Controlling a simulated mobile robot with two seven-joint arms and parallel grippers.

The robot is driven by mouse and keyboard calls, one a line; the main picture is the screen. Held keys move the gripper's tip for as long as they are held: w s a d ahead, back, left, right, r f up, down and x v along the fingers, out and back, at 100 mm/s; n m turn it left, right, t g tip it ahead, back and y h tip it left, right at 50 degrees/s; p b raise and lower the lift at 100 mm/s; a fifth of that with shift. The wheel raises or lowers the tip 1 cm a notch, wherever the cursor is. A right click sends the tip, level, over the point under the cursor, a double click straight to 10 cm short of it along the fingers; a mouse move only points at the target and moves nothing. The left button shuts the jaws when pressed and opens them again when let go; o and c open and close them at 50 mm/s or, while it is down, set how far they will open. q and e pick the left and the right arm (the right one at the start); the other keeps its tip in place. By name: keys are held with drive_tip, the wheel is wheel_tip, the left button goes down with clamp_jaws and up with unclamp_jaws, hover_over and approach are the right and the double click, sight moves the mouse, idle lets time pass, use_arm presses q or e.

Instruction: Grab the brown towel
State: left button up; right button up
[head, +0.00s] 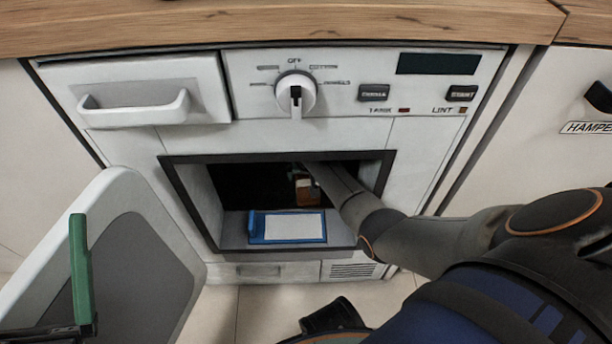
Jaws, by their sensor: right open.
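A small brown piece (308,193), which looks like the brown towel, shows inside the dark opening of the white machine (420,150). My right arm reaches in through the opening from the right. My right gripper (301,180) is at the brown piece, open, and partly lost in the shadow. I cannot tell whether its fingers touch the towel. My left gripper (80,270) is at the lower left, in front of the open door, with one green finger upright; its other finger is not clear.
The open round-cornered door (140,230) stands at the left of the opening. A blue-framed white piece (288,227) lies at the opening's front floor. The dark frame is close around my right arm. A drawer (140,95) and dial (295,95) are above, under the wooden counter (300,22).

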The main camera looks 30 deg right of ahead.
drive_tip(key=c, duration=1.4)
drive_tip(key=shift+r, duration=0.1)
